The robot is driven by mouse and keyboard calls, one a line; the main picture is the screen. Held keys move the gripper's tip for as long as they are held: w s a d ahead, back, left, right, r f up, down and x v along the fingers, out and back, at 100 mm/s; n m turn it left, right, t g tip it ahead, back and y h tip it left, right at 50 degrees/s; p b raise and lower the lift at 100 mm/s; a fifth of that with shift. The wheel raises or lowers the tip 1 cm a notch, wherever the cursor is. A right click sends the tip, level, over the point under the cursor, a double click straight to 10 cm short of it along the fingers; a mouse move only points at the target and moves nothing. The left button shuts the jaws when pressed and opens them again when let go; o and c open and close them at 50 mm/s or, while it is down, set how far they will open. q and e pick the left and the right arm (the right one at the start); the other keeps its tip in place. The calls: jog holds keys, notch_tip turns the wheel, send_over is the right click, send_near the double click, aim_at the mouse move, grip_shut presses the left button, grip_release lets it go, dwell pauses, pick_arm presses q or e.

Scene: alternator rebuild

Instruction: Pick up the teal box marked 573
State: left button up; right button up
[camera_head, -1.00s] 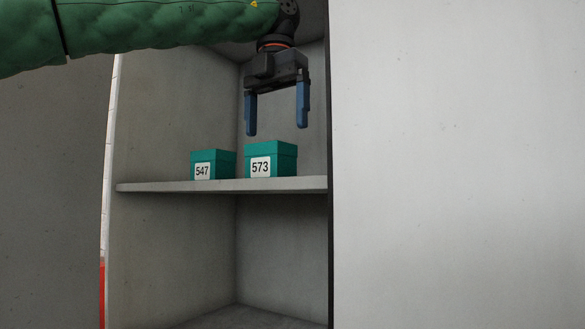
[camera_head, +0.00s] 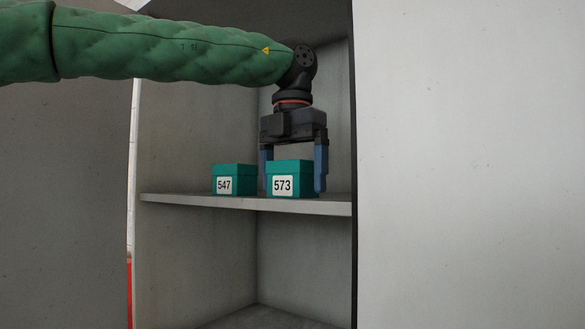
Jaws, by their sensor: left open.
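The teal box marked 573 (camera_head: 289,170) stands upright on the grey shelf (camera_head: 170,201), near its right end. My left gripper (camera_head: 293,178) points down over this box and is open. One blue finger shows at the box's right side; the other is mostly hidden behind the box's left edge. I cannot tell whether the fingers touch the box. The right gripper is not in view.
A teal box marked 547 (camera_head: 233,180) stands close to the left of box 573 on the same shelf. A grey cabinet wall bounds the shelf on the left, and a large pale panel (camera_head: 470,160) stands at right. The compartment below looks empty.

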pick_arm(q)
jog(key=shift+f, duration=0.2)
jog(key=c, duration=1.1)
